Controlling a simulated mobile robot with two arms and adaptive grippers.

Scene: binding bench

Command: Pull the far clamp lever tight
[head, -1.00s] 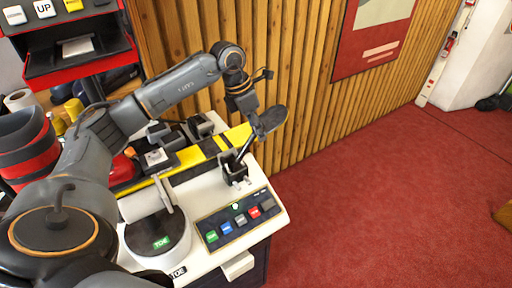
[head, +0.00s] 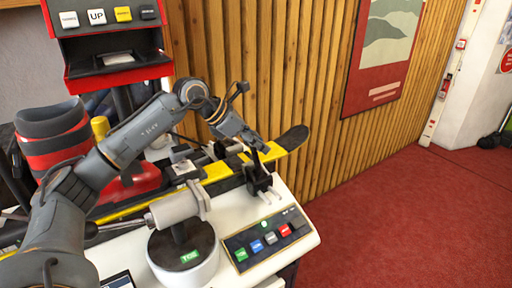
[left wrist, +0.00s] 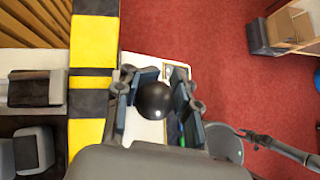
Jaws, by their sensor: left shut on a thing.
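The far clamp (head: 262,184) is a dark bracket at the right end of the bench, beside the yellow and black ski (head: 218,172). Its lever rises from the bracket toward my left gripper (head: 258,146), which comes down from above left. In the left wrist view my left gripper (left wrist: 155,105) has its two fingers on either side of the lever's round black knob (left wrist: 153,99) and is shut on it. The lever's shaft below the knob is hidden in that view. My right gripper is not in view.
A button panel (head: 266,240) lies at the bench's front right. A slatted wall (head: 300,80) runs close behind; red carpet (head: 390,220) is clear at right.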

